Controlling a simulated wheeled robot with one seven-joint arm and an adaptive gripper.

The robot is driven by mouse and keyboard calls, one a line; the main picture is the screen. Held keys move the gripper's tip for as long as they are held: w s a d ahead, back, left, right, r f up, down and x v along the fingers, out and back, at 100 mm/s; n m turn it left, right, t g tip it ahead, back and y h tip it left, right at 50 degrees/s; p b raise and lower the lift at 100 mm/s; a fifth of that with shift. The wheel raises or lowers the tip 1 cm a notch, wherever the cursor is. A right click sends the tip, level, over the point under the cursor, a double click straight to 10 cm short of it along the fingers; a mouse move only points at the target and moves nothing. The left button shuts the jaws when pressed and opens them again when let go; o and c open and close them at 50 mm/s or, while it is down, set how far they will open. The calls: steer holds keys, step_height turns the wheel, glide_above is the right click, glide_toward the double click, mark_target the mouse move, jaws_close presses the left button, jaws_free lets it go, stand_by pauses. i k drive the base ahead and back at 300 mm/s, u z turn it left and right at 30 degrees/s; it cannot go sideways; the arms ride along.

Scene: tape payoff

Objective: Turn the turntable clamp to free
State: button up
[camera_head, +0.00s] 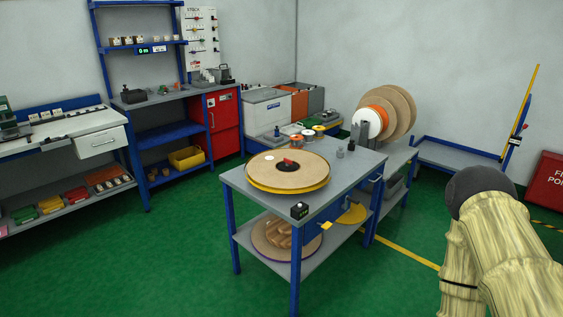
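The turntable (262,176) is a round tan disc with a yellow rim on top of the grey and blue cart in the middle of the camera_head view. At its centre is a black hub with a small red clamp handle (288,161). The handle is too small to tell its exact setting. A pale, wood-patterned arm of mine with a dark grey rounded joint shows at the lower right, apart from the cart. No gripper fingers show in this view.
The cart (345,178) has a small black box (299,210) at its front corner and a lower shelf with discs. Large reels (398,112) stand behind it at right. A workbench (75,129) is at left. Green floor is clear in front of the cart.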

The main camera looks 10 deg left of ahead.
mark_target(289, 162)
steer(key=u, duration=0.5)
steer(key=i, duration=0.5)
steer(key=u, duration=0.35)
